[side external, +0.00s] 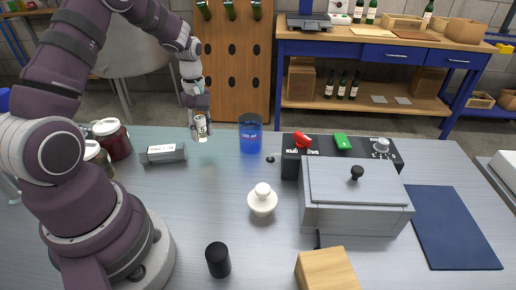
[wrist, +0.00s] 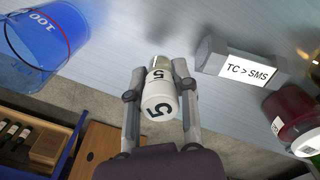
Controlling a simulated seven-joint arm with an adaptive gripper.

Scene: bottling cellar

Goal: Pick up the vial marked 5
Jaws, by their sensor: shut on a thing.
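The vial marked 5 (wrist: 159,96) is a small white cylinder with black 5s on its side and end. In the wrist view it sits between the two fingers of my gripper (wrist: 161,100), which are shut on it. In the side external view my gripper (side external: 201,112) holds the vial (side external: 202,128) above the far part of the table, between the grey labelled block and the blue beaker. I cannot tell the exact gap between the vial and the table.
A white knobbed object (side external: 262,200), a black cylinder (side external: 218,260) and a grey lidded box (side external: 355,195) stand nearer. A blue mat (side external: 452,228) lies clear.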

